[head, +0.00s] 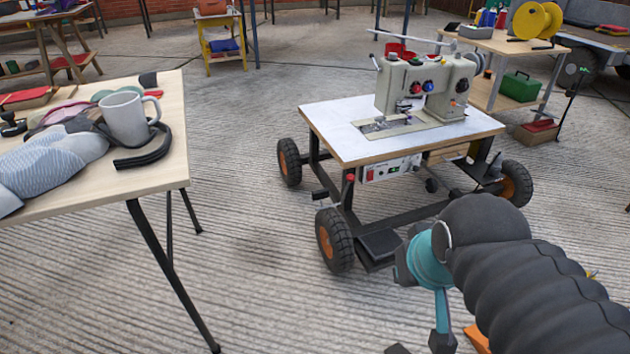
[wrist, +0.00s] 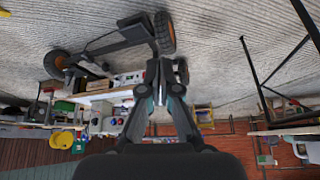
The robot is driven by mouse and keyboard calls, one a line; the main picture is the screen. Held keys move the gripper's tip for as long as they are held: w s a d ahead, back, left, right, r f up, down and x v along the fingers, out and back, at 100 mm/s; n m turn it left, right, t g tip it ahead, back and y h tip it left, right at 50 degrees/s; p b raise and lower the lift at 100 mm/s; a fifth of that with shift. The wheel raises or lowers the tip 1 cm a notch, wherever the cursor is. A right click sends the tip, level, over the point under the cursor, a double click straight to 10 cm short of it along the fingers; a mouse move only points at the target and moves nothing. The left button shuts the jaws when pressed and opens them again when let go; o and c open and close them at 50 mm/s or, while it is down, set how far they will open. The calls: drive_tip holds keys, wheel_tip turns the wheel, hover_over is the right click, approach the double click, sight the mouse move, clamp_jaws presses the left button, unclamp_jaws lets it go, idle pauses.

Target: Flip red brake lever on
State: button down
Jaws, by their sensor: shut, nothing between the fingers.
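A sewing machine (head: 425,85) stands on a wheeled cart with a white tabletop (head: 335,118). A small red knob (head: 350,177) on a short dark stem sits at the cart's near left corner, under the tabletop and above a wheel (head: 333,240). It looks like the red brake lever; whether it is on or off I cannot tell. In the wrist view the cart is upside down, and I cannot make out the knob there. My gripper (wrist: 166,72) is shut and empty, apart from the cart.
A control panel (head: 392,168) hangs under the cart's tabletop. A wooden table (head: 170,165) with a mug (head: 125,117) and clothing stands at left. The ribbed floor (head: 250,260) between table and cart is clear. A bench (head: 505,45) with a yellow reel stands behind right.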

drive_tip(key=w+a+r+n+t+y+b, duration=0.1)
drive_tip(key=w+a+n+t, duration=0.15)
drive_tip(key=w, duration=1.05)
drive_tip(key=w+a+r+n+t+y+b, duration=0.1)
drive_tip(key=w+a+r+n+t, duration=0.15)
drive_tip(key=w, duration=0.95)
drive_tip(key=w+a+f+n+t+h+b, duration=0.1)
drive_tip(key=w+f, duration=0.2)
drive_tip(key=w, duration=0.6)
drive_tip(key=w+a+f+n+t, duration=0.2)
drive_tip(key=w+f, duration=0.1)
drive_tip(key=w, duration=0.7)
drive_tip(key=w+f+n+t+h+b, duration=0.2)
drive_tip(key=w+f+h, duration=0.2)
drive_tip(key=w+f, duration=0.8)
wheel_tip(320, 180, down, 16)
drive_tip(key=w+n+t+h, duration=0.1)
drive_tip(key=w+h, duration=0.1)
drive_tip(key=h, duration=0.3)
drive_tip(key=shift+d+f+n+b, duration=0.2)
drive_tip(key=shift+d+n+b, duration=0.2)
drive_tip(key=shift+d+b, duration=0.05)
drive_tip(key=shift+h, duration=0.3)
